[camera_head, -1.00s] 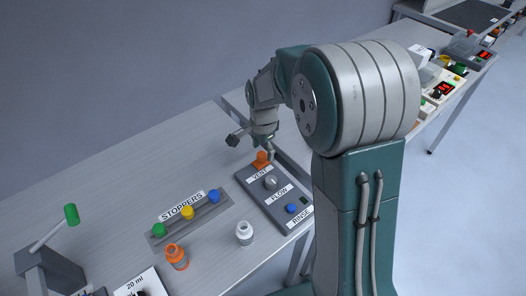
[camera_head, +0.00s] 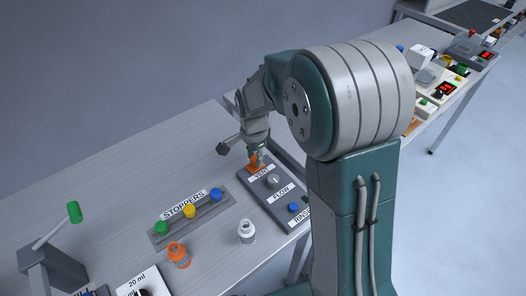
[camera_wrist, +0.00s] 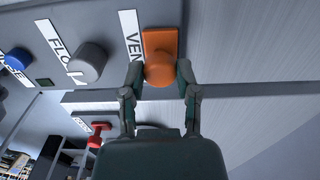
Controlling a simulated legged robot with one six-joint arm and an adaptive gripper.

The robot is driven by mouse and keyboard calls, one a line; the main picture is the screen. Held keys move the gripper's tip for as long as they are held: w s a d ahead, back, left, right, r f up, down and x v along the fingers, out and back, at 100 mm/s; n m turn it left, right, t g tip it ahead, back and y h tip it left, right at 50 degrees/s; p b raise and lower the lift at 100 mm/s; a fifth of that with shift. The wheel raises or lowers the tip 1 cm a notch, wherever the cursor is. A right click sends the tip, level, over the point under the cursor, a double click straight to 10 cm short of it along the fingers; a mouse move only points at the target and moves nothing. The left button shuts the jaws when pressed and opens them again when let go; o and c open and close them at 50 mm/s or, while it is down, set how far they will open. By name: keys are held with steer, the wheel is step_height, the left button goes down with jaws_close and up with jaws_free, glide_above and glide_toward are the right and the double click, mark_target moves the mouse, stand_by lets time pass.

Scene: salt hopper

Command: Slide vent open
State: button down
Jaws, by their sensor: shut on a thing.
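The orange vent slider (camera_head: 253,167) sits at the far end of the grey control panel, beside its VENT label (camera_head: 262,173). In the wrist view, the orange vent knob (camera_wrist: 160,70) stands on an orange base plate between my two fingers. My gripper (camera_head: 255,155) is on the knob in the head view; the fingers (camera_wrist: 158,85) hold it from both sides in the wrist view. The fingers partly cover the knob in the head view.
The panel also has a grey FLOW knob (camera_head: 273,181) and a blue RINSE button (camera_head: 293,207). A STOPPERS rack (camera_head: 192,219) with green, yellow and blue stoppers stands to the left. Orange (camera_head: 178,254) and white (camera_head: 246,232) bottles stand nearer. The table behind the rack is bare.

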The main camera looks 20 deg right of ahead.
steer(key=shift+s+a, duration=0.2)
steer(key=shift+a, duration=0.35)
steer(key=shift+s+a, duration=0.2)
steer(key=shift+a, duration=0.35)
steer(key=shift+d, duration=0.1)
steer(key=c, duration=0.6)
jaws_free()
steer(key=shift+o, duration=1.3)
steer(key=shift+a, duration=0.25)
